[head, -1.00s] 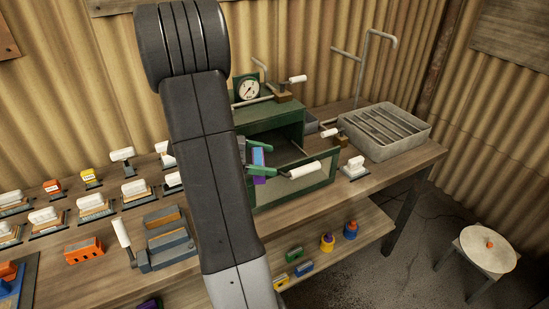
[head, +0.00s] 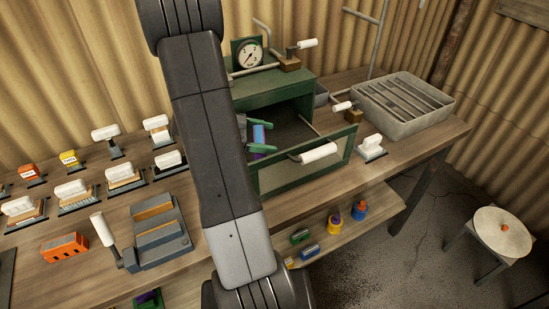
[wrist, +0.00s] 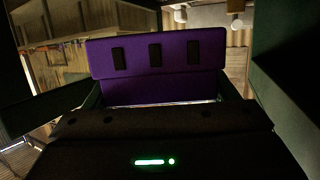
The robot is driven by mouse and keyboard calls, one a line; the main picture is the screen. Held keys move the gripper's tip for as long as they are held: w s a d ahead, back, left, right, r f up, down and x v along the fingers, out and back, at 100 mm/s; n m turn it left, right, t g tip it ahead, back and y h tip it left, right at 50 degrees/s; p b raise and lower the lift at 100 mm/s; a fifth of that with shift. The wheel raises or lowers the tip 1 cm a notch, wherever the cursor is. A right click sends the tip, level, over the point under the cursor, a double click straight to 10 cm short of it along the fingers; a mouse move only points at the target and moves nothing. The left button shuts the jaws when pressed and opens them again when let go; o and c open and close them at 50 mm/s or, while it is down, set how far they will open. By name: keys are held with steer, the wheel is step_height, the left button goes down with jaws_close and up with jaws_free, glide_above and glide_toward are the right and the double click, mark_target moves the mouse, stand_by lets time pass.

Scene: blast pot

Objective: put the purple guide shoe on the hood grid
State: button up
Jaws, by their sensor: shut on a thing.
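The purple guide shoe (wrist: 160,54) fills the middle of the wrist view, a purple block with three dark slots. My gripper (head: 259,134) is shut on it. My gripper is at the left part of the hood's opening. The dark floor inside (head: 296,128) shows partly; I cannot make out grid bars on it.
A grey slatted tray (head: 433,121) stands right of the hood. A white-handled block (head: 372,147) is beside the flap. Handled levers (head: 307,44) sit on top and at the right (head: 343,106). Stamp-like blocks (head: 71,189) and a grey fixture (head: 160,235) crowd the bench left.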

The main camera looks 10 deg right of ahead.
steer(key=shift+f, duration=3.9)
steer(key=shift+f, duration=0.15)
steer(key=o, duration=1)
steer(key=b+v, duration=0.1)
steer(key=v, duration=1.1)
steer(key=shift+r, duration=0.2)
